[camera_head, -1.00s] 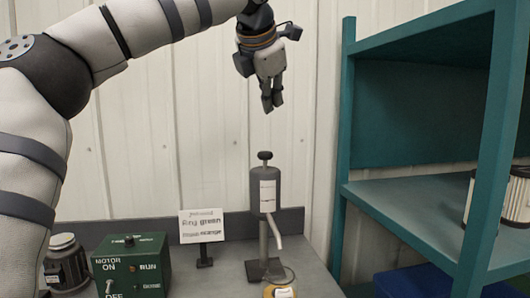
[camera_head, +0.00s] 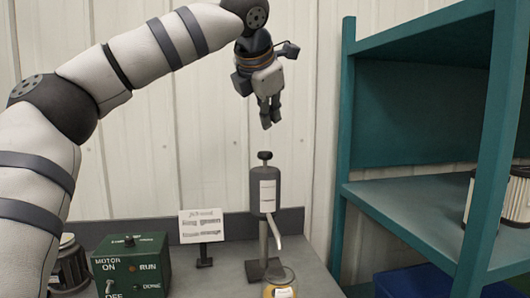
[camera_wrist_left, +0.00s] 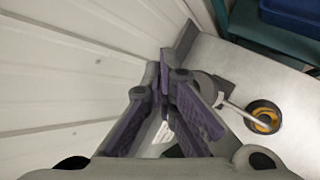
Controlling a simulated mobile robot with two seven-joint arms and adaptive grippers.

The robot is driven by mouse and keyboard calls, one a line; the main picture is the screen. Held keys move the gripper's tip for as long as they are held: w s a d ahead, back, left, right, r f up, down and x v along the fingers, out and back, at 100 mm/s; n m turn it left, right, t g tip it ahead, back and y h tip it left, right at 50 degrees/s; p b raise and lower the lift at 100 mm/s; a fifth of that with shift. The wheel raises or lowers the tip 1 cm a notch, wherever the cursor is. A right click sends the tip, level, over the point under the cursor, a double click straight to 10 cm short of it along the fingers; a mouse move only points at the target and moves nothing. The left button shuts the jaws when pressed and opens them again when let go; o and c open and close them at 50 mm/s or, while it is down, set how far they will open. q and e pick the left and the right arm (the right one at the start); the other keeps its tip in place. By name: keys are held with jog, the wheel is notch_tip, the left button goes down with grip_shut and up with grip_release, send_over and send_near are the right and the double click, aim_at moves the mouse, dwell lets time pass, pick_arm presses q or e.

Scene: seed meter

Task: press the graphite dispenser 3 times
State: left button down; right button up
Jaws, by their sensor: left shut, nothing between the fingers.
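The graphite dispenser (camera_head: 264,190) is a dark grey cylinder with a white label, a black plunger knob on top and a light spout angled down to the right. It stands upright on the bench. A yellow-and-dark round container (camera_head: 279,291) sits below the spout; it also shows in the left wrist view (camera_wrist_left: 263,117). My left gripper (camera_head: 269,124) is shut and empty, pointing down just above the knob with a small gap. In the left wrist view its fingers (camera_wrist_left: 172,95) hide most of the dispenser. My right gripper is not in view.
A green motor control box (camera_head: 132,266) and a small sign (camera_head: 201,227) stand left of the dispenser on the bench. A teal shelf (camera_head: 400,205) rises at the right. A corrugated white wall (camera_head: 130,180) is close behind.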

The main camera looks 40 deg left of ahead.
pick_arm(q)
jog(key=shift+f, duration=1.6)
jog(key=shift+f, duration=0.15)
jog(key=shift+f, duration=0.3)
jog(key=shift+f, duration=1.05)
dwell(1.0)
jog(key=shift+r, duration=1.45)
jog(key=shift+r, duration=2.5)
